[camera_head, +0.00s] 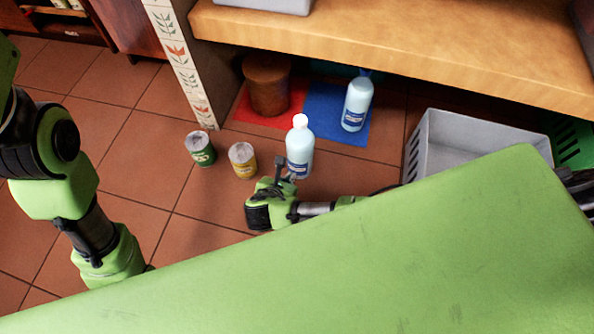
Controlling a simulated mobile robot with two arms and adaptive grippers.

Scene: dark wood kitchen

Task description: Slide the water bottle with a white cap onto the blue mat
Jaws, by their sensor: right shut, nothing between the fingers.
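The water bottle with a white cap (300,152) stands upright on the tiled floor, just in front of the mats. The blue mat (317,105) lies flat beyond it, under the wooden shelf. Another bottle with a blue cap (356,103) stands upright on the blue mat. My right gripper (284,170) is shut and empty, low over the floor. It is at the near left side of the white-capped bottle; I cannot tell whether it touches it. My left arm (75,190) comes in from the left, and its gripper is hidden or out of view.
A red mat (247,112) with a brown wooden container (267,85) lies left of the blue mat. A grey crate (465,145) stands right. The wooden shelf (400,45) hangs over the mats.

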